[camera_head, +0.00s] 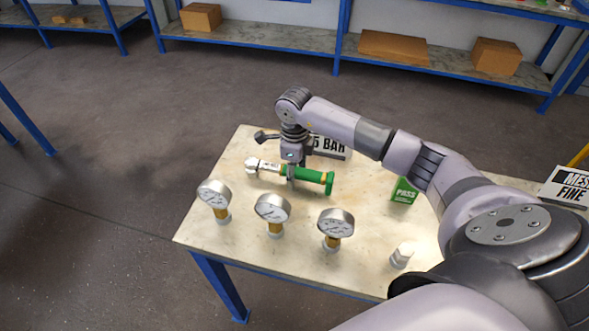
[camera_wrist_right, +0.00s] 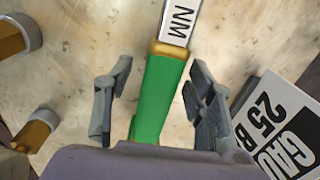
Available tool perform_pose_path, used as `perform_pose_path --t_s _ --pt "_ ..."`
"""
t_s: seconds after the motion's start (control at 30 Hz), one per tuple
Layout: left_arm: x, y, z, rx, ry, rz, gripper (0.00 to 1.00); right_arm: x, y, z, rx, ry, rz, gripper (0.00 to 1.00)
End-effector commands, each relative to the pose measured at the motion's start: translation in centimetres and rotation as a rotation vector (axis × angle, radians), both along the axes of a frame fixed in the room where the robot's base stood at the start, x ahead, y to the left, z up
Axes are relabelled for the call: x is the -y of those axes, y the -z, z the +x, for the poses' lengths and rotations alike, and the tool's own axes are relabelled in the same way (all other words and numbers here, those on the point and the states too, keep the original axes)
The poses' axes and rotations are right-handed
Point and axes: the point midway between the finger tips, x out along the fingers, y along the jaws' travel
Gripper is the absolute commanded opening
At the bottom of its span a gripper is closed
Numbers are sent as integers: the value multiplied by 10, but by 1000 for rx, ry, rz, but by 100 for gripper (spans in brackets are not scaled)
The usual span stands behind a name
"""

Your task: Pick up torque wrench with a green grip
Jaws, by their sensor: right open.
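The torque wrench with a green grip (camera_head: 318,176) lies on the table, its metal head toward the left. In the right wrist view its green grip (camera_wrist_right: 158,95) runs between my fingers, with a gold collar and a white "NM" label above. My right gripper (camera_head: 291,175) is over the wrench, pointing down. In the right wrist view the right gripper (camera_wrist_right: 155,100) is open, one finger on each side of the grip, with visible gaps. The end of the grip is hidden behind the gripper body in that view. My left gripper does not show.
Three pressure gauges (camera_head: 272,208) stand along the table's front side. A white fitting (camera_head: 402,254) and a green "PASS" box (camera_head: 404,190) are to the right. A "BAR" sign (camera_head: 335,147) stands behind the gripper. The table (camera_head: 238,240) has bare room at its front left.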

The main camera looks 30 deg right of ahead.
Motion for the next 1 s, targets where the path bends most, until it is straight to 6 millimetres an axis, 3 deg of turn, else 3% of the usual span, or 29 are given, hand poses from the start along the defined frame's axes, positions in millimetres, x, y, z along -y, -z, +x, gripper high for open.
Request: perform_pose_path --t_s 0.33,1.0 --pt "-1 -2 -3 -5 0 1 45 0 10 0 1 1 0 50" --pt "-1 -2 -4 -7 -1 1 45 0 10 0 1 1 -1 5"
